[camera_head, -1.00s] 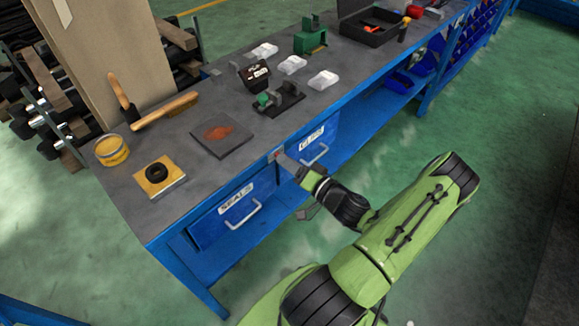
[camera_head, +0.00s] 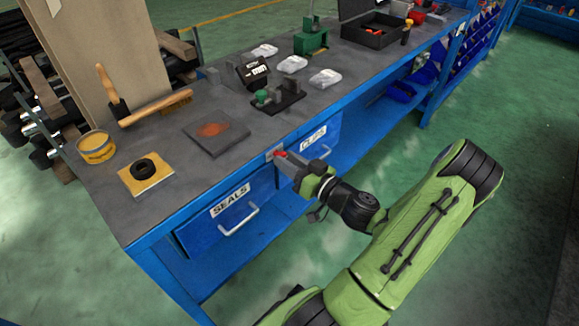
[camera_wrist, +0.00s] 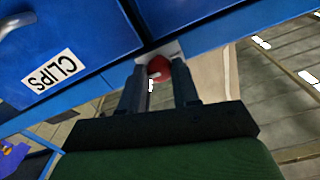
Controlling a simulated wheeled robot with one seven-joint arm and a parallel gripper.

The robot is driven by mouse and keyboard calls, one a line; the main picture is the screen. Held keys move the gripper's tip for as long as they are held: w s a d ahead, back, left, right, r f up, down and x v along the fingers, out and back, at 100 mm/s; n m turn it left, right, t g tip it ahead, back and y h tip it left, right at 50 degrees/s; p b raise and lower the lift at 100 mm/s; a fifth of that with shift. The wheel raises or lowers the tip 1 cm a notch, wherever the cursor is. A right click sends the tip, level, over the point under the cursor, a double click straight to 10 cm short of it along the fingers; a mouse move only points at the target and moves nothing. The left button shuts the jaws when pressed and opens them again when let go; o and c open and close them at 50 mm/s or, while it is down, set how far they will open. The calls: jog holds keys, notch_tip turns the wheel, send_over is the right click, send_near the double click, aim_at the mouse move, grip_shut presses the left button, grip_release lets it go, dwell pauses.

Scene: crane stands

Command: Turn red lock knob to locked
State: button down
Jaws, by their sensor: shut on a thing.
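The red lock knob (camera_wrist: 159,68) sits on a pale plate (camera_wrist: 172,50) on the blue bench front, between the two drawers. In the wrist view my gripper (camera_wrist: 160,78) has one finger on each side of the knob, shut on it. In the head view the red knob (camera_head: 281,154) shows at the tip of my gripper (camera_head: 285,160), just under the bench top's edge. The fingers hide part of the knob, and I cannot tell its lock position from the mark.
The SEALS drawer (camera_head: 232,212) and the CLIPS drawer (camera_head: 318,142) lie left and right of the knob, with protruding handles. The bench top (camera_head: 190,105) holds a brush (camera_head: 155,108), a dark plate (camera_head: 216,131) and a yellow tin (camera_head: 97,146). The floor beside the arm is open.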

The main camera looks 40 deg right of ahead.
jog(key=shift+f, duration=0.15)
dwell(0.3)
jog(key=c, duration=0.8)
grip_release()
jog(key=s+p, duration=0.3)
jog(key=s, duration=0.5)
jog(key=s+p, duration=0.3)
jog(key=s, duration=0.5)
jog(key=shift+d, duration=0.2)
jog(key=shift+w, duration=0.15)
